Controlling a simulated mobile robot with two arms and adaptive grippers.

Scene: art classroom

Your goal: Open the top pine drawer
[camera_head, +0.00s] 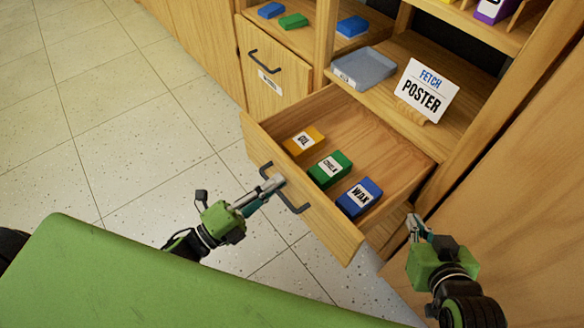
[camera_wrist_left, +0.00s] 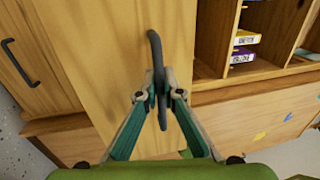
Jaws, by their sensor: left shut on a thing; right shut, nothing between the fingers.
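The top pine drawer (camera_head: 385,149) stands pulled well out from the cabinet in the head view. Its front carries a dark bar handle (camera_head: 294,205). My left gripper (camera_head: 275,184) is shut on that handle near its left end. In the left wrist view the fingers (camera_wrist_left: 161,92) close around the dark handle (camera_wrist_left: 155,50). Inside the drawer lie a yellow box (camera_head: 303,141), a green box (camera_head: 330,169) and a blue box (camera_head: 359,198). My right gripper (camera_head: 416,226) is shut and empty, to the right of the drawer front.
A shelf above the drawer holds a grey-blue tray (camera_head: 363,69) and a "FETCH POSTER" sign (camera_head: 426,91). A closed cabinet door (camera_head: 270,76) with its own handle is to the left. Speckled tile floor (camera_head: 110,110) lies open on the left.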

